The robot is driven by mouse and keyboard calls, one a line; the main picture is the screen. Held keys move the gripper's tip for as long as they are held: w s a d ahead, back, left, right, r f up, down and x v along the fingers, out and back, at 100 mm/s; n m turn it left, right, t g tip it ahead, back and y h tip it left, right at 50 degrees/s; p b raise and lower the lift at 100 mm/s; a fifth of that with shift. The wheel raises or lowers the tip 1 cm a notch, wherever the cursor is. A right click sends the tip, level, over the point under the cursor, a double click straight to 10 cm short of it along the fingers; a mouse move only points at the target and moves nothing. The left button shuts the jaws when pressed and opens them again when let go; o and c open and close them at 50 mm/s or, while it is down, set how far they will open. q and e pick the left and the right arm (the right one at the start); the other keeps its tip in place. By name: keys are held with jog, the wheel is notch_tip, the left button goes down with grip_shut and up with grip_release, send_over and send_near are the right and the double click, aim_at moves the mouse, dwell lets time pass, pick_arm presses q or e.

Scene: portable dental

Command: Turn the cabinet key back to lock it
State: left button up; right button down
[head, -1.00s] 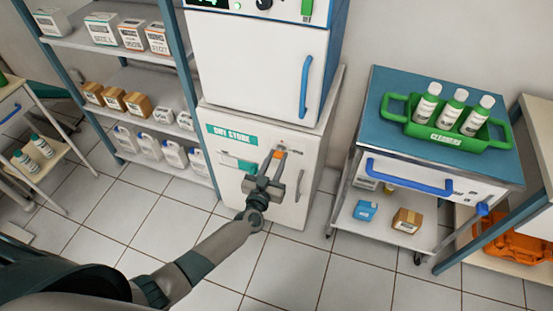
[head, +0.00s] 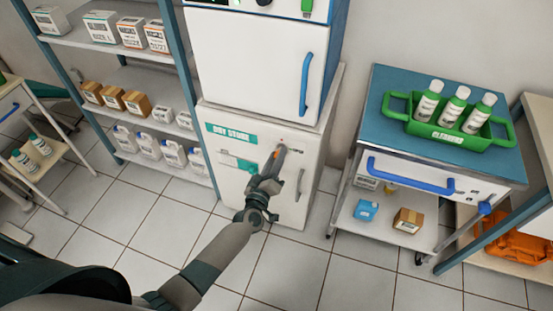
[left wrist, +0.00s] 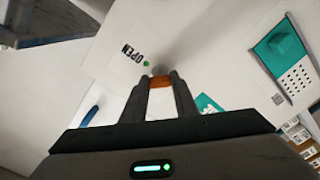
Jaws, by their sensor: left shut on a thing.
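The white cabinet (head: 230,172) with a green "DRY STORE" label stands at the centre of the head view, below a second white unit. An orange key (head: 275,153) is at the upper right of its door. My left gripper (head: 277,156) is shut on the key. In the left wrist view the orange key (left wrist: 160,81) lies between the two fingertips, in front of a grey lock. The word "OPEN" and a green dot show beside the lock. The fingers partly hide the key. My right gripper is not in view.
The cabinet's grey vertical handle (head: 299,185) is right of the gripper. A blue-topped cart (head: 385,110) with a green bottle caddy (head: 430,130) stands to the right. Shelves (head: 130,75) with boxes stand left. The tiled floor in front is clear.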

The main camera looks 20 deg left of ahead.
pick_arm(q)
jog(key=shift+n+b, duration=1.15)
jog(key=shift+n, duration=3.15)
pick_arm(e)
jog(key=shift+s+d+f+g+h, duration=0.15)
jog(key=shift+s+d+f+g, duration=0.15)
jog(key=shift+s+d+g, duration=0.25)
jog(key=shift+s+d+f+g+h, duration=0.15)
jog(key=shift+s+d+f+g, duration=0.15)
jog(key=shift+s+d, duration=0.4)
pick_arm(q)
jog(key=o, duration=1.1)
jog(key=shift+c, duration=0.2)
